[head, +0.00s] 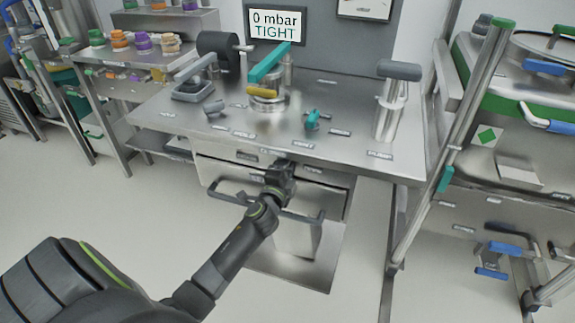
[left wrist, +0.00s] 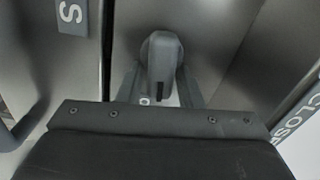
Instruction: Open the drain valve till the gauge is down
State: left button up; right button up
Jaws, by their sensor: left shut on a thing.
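The gauge screen (head: 276,25) above the bench reads "0 mbar TIGHT". My left gripper (head: 280,176) is at the bench front, just below the table edge and by the drawer front. In the left wrist view a grey handle (left wrist: 162,58) stands between the fingers, and the gripper is shut on it. A label reading CLOSE, cut off by the frame, lies to its right (left wrist: 297,115). I take this handle for the drain valve, but its own label is mostly hidden. My right gripper is out of view.
On the bench (head: 345,140) stand a teal-levered fitting (head: 268,80), a small teal valve (head: 312,119) and a grey-handled pump (head: 390,105). A drawer with a long dark bar handle (head: 228,196) is below. A metal cart (head: 470,190) stands at right.

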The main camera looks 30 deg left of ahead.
pick_arm(q)
jog(key=shift+f+m, duration=0.2)
jog(key=shift+m, duration=0.6)
jog(key=o, duration=0.7)
jog(key=shift+o, duration=0.2)
jog(key=v, duration=1.7)
jog(key=shift+s, duration=0.2)
